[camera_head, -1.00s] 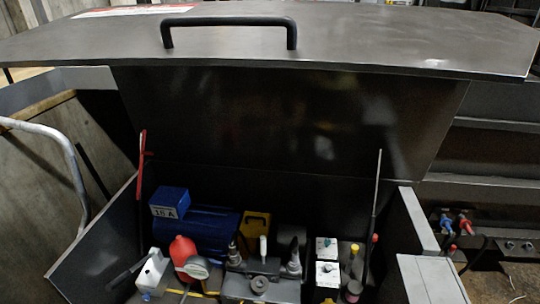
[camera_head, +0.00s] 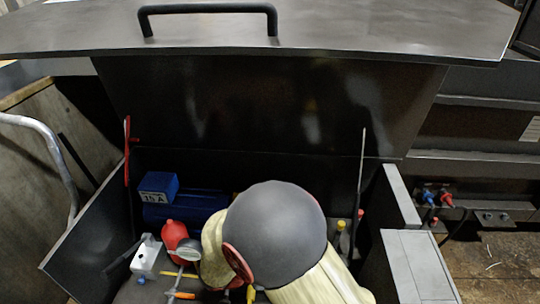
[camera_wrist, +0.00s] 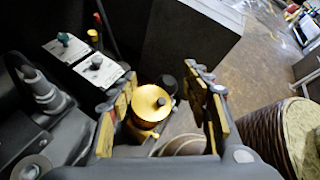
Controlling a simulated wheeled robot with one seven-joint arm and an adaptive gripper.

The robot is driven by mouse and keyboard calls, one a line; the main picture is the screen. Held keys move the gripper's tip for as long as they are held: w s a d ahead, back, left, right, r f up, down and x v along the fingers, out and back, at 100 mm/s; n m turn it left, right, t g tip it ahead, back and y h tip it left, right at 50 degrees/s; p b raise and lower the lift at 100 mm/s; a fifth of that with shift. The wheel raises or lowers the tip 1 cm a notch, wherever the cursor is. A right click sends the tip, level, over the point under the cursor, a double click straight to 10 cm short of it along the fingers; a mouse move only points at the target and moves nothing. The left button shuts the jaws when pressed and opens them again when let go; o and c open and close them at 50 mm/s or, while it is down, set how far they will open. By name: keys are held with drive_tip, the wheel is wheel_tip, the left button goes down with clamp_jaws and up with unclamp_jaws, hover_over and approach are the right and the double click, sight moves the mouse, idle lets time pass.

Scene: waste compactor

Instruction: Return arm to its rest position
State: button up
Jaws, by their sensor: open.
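My arm (camera_head: 275,235), with a grey rounded joint and cream covering, reaches over the front of the open compartment in the head view. It hides much of the machinery below, and my gripper is not clearly visible there. In the wrist view my gripper (camera_wrist: 163,92) is open, with yellow-padded fingers spread left and right. A yellow-topped cylinder (camera_wrist: 150,102) shows between the fingers from this angle. I see nothing held, and cannot tell if the fingers touch it.
The dark lid (camera_head: 330,30) stands raised with a black handle (camera_head: 207,10). A blue motor (camera_head: 185,208), red bottle (camera_head: 174,234) and white container (camera_head: 146,256) lie left of my arm. A grey side wall (camera_head: 401,195) bounds the right. Two white-topped boxes (camera_wrist: 98,68) show in the wrist view.

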drive_tip(key=s+d+r+m+y+p, duration=0.1)
drive_tip(key=s+d+r+m+y, duration=0.2)
drive_tip(key=r+m, duration=0.5)
drive_tip(key=s+d+r+m+t+y, duration=0.1)
drive_tip(key=s+d+r+m+y, duration=0.2)
drive_tip(key=r+m, duration=0.6)
drive_tip(key=s+d+r+m+t+y+p, duration=0.1)
drive_tip(key=s+d+r+m+y, duration=0.2)
drive_tip(key=s+r+m+y, duration=0.3)
wheel_tip(320, 180, up, 3)
drive_tip(key=shift+s+d+f+m+p, duration=0.2)
drive_tip(key=shift+s+m+p, duration=0.15)
drive_tip(key=shift+s+m, duration=0.7)
drive_tip(key=shift+w, duration=0.25)
drive_tip(key=shift+c, duration=0.8)
